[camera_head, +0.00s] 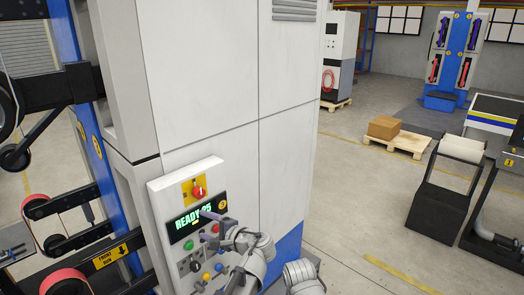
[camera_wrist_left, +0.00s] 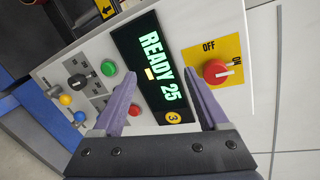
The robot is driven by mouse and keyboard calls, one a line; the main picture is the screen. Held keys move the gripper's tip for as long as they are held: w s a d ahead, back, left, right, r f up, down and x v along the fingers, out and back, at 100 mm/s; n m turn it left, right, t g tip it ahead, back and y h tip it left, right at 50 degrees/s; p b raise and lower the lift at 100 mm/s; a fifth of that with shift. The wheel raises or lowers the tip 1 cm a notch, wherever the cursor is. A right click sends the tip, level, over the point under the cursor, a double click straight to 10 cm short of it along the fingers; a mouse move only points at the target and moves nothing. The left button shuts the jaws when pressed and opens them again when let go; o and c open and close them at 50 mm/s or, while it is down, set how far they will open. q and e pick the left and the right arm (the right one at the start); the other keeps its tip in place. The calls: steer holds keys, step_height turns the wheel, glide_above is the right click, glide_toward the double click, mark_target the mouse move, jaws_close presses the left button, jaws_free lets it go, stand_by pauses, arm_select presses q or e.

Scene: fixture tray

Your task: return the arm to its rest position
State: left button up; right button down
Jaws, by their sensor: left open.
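My left gripper (camera_head: 205,224) is in front of the control panel (camera_head: 159,207) on the white cabinet. Its purple fingers are open and spread apart, with nothing between them. In the left wrist view the gripper (camera_wrist_left: 160,68) is in front of the lit display (camera_wrist_left: 150,60), which reads "READY 25". I cannot tell how far the fingertips are from the panel. Part of the lower panel is hidden behind my left wrist in the head view. My right gripper is not in view.
The panel has a red rotary switch (camera_wrist_left: 216,72) on a yellow plate, a green button (camera_wrist_left: 108,68) and a red button (camera_wrist_left: 134,110). A machine with rollers (camera_head: 65,281) stands at left. Open floor (camera_head: 345,200) lies right of the cabinet, with a box (camera_head: 384,127) on a pallet beyond.

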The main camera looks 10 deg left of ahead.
arm_select(q)
steer(key=s+d+f+n+g+h, duration=0.1)
steer(key=s+f+n+g+h, duration=0.3)
steer(key=f, duration=0.4)
steer(key=s+d+f+n+g+h, duration=0.1)
steer(key=s+f+n+g+h, duration=0.1)
steer(key=s+f+n+h, duration=0.4)
steer(key=s+d+f+m+b, duration=0.1)
steer(key=s+d+f, duration=0.1)
steer(key=d, duration=0.3)
steer(key=s+d+f+m+g+h+b, duration=0.1)
steer(key=s+d+f, duration=0.1)
steer(key=s+d, duration=0.2)
steer(key=s+d+f+m+g+b, duration=0.1)
steer(key=s+d+f+b, duration=0.1)
steer(key=d, duration=0.4)
steer(key=shift+s+d+f+m+h, duration=0.15)
steer(key=shift+s+f+m+h, duration=0.2)
steer(key=shift+s+f, duration=0.2)
